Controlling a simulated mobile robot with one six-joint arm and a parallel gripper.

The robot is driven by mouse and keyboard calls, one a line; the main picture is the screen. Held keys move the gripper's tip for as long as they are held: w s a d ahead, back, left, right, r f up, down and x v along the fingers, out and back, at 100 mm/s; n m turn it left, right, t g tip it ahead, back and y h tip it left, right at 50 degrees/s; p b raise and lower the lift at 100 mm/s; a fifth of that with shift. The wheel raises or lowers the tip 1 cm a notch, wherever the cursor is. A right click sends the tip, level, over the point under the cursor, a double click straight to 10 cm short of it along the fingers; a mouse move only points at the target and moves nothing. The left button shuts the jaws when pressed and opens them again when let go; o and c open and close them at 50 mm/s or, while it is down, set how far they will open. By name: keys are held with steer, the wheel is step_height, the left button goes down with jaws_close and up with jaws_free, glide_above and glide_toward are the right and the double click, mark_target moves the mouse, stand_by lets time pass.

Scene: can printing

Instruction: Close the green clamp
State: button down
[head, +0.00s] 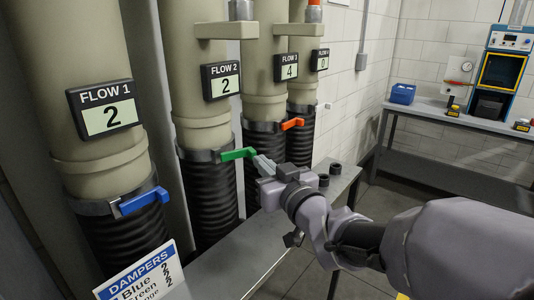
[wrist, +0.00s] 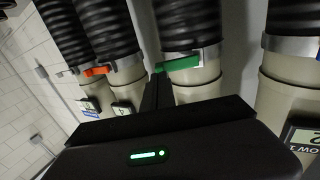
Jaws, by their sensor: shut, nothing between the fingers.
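The green clamp (head: 238,154) is a lever on the collar of the second pipe, under the FLOW 2 display (head: 221,81). In the head view it sticks out to the right, nearly level. My gripper (head: 265,165) is shut and empty, with its fingertips just right of the lever's free end. In the wrist view the green clamp (wrist: 180,63) lies across the pipe collar, and my fingers (wrist: 156,88) point up at its left end. I cannot tell whether they touch it.
A blue lever (head: 143,201) is on the FLOW 1 pipe and an orange lever (head: 292,124) on a pipe behind. A DAMPERS sign (head: 140,275) stands at the front on a grey bench (head: 225,275). A far table (head: 440,117) holds a blue bin (head: 402,93) and machines.

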mark_target(239, 156)
steer(key=shift+w+a, duration=0.35)
steer(key=shift+w, duration=0.3)
steer(key=shift+r, duration=0.1)
steer(key=shift+w+r+y, duration=0.1)
steer(key=shift+w+y, duration=0.1)
steer(key=shift+y, duration=0.1)
steer(key=w+n+g+y+p, duration=0.3)
steer(key=y+p, duration=0.1)
steer(key=shift+w+n+g, duration=0.3)
steer(key=shift+w+n, duration=0.1)
steer(key=shift+f, duration=0.2)
